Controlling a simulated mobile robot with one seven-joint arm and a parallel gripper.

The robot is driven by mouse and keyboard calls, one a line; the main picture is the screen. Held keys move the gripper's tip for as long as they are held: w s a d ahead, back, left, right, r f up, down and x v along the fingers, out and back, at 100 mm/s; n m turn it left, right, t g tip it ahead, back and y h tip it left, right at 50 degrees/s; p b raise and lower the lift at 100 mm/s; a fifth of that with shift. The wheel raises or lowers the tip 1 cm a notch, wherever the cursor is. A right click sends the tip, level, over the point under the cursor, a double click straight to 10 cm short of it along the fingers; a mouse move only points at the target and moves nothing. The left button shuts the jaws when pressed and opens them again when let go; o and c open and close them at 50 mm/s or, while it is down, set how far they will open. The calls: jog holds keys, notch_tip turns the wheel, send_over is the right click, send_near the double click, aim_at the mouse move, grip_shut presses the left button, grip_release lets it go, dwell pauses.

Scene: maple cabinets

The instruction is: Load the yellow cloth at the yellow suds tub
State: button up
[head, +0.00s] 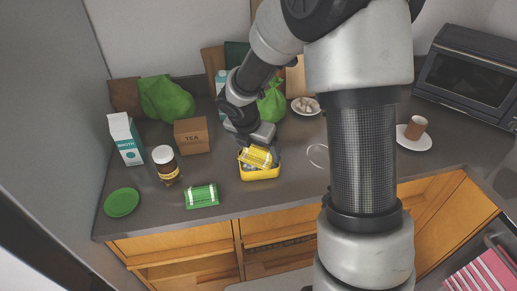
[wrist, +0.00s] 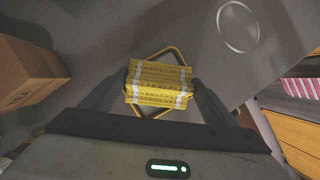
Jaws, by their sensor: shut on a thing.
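The yellow cloth (head: 257,156) is a folded bundle with pale bands. My gripper (head: 266,148) is shut on it, with one finger on each side in the wrist view, where the cloth (wrist: 159,84) fills the space between the fingers. The yellow suds tub (head: 260,174) stands on the counter near its front edge, directly below the cloth. In the wrist view only the tub's yellow rim (wrist: 178,52) shows around the cloth. The cloth hides most of the tub's inside, and I cannot tell whether they touch.
A green bag (head: 271,103) stands behind. The counter right of the tub is mostly clear.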

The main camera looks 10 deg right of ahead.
aim_at(259, 148)
jog(key=shift+s+f, duration=0.1)
jog(key=shift+f, duration=0.5)
dwell(1.7)
notch_tip(259, 148, up, 7)
jog(key=p, duration=0.6)
jog(key=shift+r+p, duration=0.15)
jog(key=shift+p, duration=0.25)
dwell(0.5)
